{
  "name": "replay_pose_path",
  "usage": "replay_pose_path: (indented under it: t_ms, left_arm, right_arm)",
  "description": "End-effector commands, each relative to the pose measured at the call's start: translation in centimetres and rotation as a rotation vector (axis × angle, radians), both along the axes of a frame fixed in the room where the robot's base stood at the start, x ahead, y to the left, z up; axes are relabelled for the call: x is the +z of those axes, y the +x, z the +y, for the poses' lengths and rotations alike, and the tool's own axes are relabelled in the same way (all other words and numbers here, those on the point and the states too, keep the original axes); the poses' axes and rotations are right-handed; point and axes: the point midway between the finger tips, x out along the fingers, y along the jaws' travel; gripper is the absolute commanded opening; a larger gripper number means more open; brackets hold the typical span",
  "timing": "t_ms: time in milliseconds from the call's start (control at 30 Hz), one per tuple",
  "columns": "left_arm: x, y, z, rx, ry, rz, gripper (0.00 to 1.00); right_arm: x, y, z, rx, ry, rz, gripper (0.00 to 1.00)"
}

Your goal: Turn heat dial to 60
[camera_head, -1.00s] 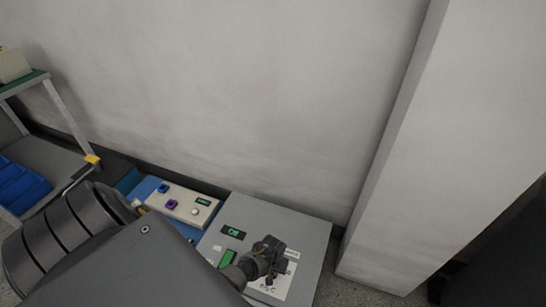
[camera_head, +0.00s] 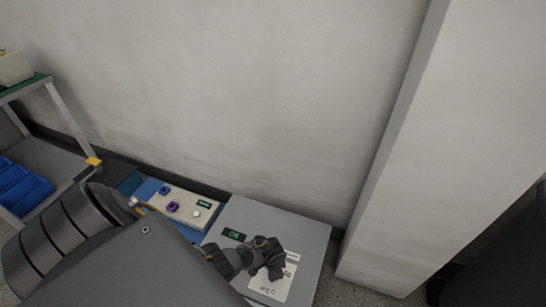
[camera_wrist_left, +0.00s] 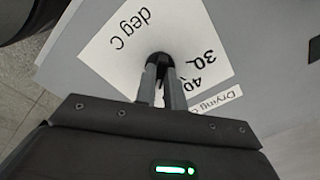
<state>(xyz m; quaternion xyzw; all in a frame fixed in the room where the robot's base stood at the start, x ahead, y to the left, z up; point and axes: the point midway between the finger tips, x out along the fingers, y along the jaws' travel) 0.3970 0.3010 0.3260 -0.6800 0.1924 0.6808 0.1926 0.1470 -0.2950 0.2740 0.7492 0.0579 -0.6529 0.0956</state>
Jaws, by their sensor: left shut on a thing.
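The grey box (camera_head: 322,250) carries a white scale card (camera_head: 268,289) marked "deg C", with "60" readable at its right side in the head view. My left gripper (camera_head: 266,258) is over this card. In the left wrist view, the fingers (camera_wrist_left: 160,72) are shut on the dark heat dial (camera_wrist_left: 158,57), which is mostly hidden between them. The card (camera_wrist_left: 115,48) shows "deg C", "30" and "40" around the dial there. I cannot read the dial's pointer. My right gripper is not in view.
A small green display (camera_head: 233,235) is on the box top. A beige panel (camera_head: 185,197) with blue and purple knobs sits to the left. The wall is close behind, and a white pillar (camera_head: 430,170) stands at right. A rack with blue bins (camera_head: 22,187) is at far left.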

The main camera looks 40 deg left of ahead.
Motion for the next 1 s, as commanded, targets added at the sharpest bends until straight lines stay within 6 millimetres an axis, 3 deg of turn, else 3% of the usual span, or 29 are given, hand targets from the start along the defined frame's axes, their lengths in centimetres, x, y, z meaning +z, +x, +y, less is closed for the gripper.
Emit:
replay_pose_path:
  t_ms: [400,900,933,1000]
  left_arm:
    - [0.09,0.29,-0.05,-0.160,0.000,-0.006,0.00]
    - [0.11,0.33,-0.11,-0.177,-0.001,-0.007,0.00]
    - [0.11,0.33,-0.11,-0.177,-0.001,-0.007,0.12]
    - [0.11,0.31,-0.11,-0.177,-0.002,-0.006,0.21]
  right_arm:
    - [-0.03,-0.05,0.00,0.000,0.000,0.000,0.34]
    - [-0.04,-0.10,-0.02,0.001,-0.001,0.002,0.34]
    - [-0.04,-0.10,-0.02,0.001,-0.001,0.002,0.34]
    - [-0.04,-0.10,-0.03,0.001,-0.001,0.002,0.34]
